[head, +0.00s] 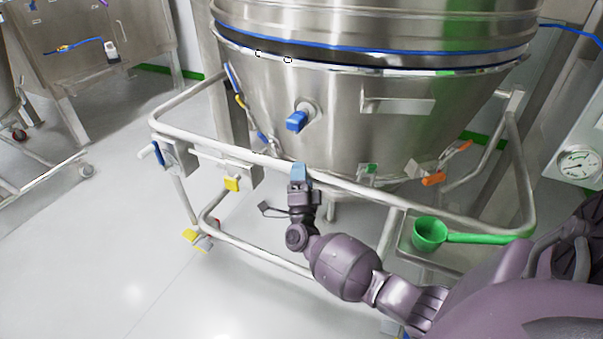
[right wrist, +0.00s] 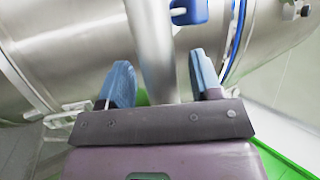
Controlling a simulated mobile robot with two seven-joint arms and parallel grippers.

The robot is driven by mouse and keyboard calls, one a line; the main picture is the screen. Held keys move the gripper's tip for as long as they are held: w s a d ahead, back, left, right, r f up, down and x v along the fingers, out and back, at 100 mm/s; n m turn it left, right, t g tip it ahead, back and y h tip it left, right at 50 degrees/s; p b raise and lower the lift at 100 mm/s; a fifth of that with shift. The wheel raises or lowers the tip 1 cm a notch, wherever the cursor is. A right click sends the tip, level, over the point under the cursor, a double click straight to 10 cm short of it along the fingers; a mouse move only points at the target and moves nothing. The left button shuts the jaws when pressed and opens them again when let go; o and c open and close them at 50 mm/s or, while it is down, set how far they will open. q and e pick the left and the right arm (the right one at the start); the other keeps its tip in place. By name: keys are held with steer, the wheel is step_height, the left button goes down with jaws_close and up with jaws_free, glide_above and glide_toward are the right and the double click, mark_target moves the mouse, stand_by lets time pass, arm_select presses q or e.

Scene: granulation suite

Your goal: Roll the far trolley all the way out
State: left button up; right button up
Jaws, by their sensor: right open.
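A trolley with a pale tubular rail (head: 360,187) carries a large steel bowl (head: 340,100) and fills the middle of the head view. My right gripper (head: 300,174) reaches the front rail from below. In the right wrist view, the rail (right wrist: 152,45) runs between the two blue fingers of the right gripper (right wrist: 162,78), which is open with a gap showing beside the rail. I cannot tell whether either finger touches it. A castor with a yellow pedal (head: 195,239) is at the trolley's lower left. My left gripper is out of view.
A green scoop (head: 430,234) lies on a ledge at the trolley's right. Another wheeled frame (head: 50,172) and a steel cabinet (head: 95,45) stand at the left. A round gauge (head: 577,165) is at the right. The floor (head: 120,270) at lower left is clear.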

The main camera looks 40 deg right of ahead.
steer(key=shift+w+d+r, duration=0.1)
steer(key=shift+w+r, duration=0.05)
jaws_close()
stand_by(0.4)
